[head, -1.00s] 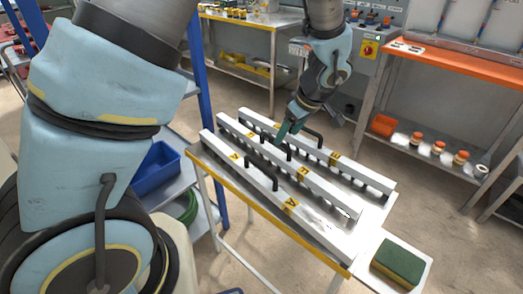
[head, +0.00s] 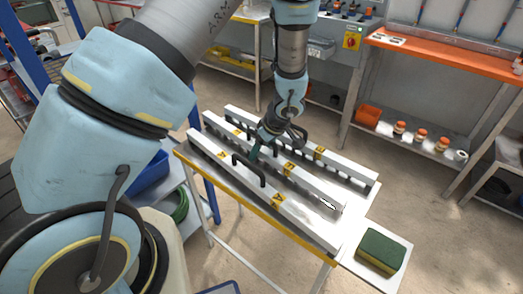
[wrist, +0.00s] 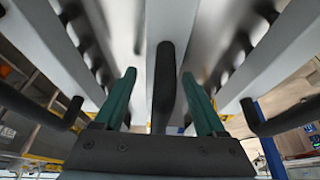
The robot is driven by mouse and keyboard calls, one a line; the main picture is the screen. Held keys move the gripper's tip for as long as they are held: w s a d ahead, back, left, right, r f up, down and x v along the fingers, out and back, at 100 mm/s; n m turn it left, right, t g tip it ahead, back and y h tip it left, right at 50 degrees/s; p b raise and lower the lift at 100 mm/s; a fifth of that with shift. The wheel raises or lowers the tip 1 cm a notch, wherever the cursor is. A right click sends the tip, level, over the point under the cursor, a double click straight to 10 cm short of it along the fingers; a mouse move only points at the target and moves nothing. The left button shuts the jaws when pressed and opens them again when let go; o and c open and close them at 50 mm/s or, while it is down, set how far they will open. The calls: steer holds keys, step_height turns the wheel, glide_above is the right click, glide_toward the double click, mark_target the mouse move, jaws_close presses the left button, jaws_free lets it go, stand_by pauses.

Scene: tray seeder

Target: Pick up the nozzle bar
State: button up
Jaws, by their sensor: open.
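Three white nozzle bars with yellow labels and black handles lie side by side on a small table: a front bar (head: 312,219), a middle bar (head: 312,184) and a rear bar (head: 345,169). My gripper (head: 254,153) is low over the middle bar, pointing down. In the wrist view my gripper's green fingers (wrist: 159,76) are apart, one on each side of a black handle (wrist: 165,85) on the middle bar (wrist: 158,18). The fingers do not appear closed on it. In the head view my gripper hides most of that handle.
The table has a yellow front edge (head: 235,202). A green and yellow sponge (head: 380,250) lies on a pad at the right. The handles of the neighbouring bars stand close on both sides. An orange-topped bench (head: 440,55) stands behind.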

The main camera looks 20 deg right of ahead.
steer(key=shift+c, duration=0.2)
jaws_close()
stand_by(0.3)
